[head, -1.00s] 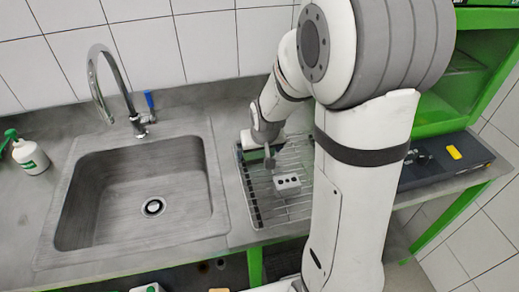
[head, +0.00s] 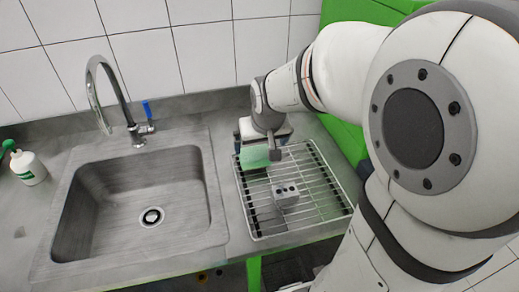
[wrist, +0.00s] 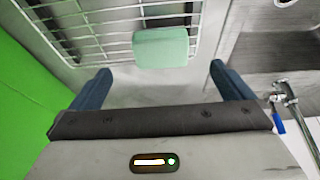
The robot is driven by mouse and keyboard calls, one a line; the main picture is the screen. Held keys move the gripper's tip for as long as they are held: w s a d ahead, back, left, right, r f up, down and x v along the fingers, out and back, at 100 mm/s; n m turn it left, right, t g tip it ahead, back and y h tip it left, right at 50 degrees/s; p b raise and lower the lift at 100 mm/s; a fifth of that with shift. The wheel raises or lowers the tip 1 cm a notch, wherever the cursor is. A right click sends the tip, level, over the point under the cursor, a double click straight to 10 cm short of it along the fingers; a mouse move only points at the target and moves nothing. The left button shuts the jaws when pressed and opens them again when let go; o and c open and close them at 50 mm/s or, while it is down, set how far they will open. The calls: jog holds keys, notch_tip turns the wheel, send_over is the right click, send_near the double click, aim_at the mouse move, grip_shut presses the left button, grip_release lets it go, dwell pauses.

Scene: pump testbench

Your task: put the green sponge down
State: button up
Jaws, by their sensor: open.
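The green sponge (head: 255,157) is at the back left of the wire rack in the head view, just below my gripper (head: 258,143). In the wrist view the pale green sponge (wrist: 160,47) overlaps the edge wires of the rack. My gripper (wrist: 160,74) is open there, its two blue fingers wide apart. The sponge shows beyond the fingertips, with clear gaps on both sides. My gripper hides part of the sponge's top in the head view.
The wire drying rack (head: 320,190) holds a grey block with holes (head: 286,193). The sink (head: 105,190) with its tap (head: 125,100) lies to the left. A white bottle (head: 28,168) stands at the far left. Much of the rack is bare.

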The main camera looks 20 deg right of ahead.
jog(key=s+r+g, duration=0.1)
jog(key=s+r, duration=0.1)
jog(key=s, duration=1.4)
jog(key=shift+d+r+g, duration=0.15)
jog(key=shift+g, duration=0.15)
jog(key=shift+r, duration=0.1)
dwell(0.3)
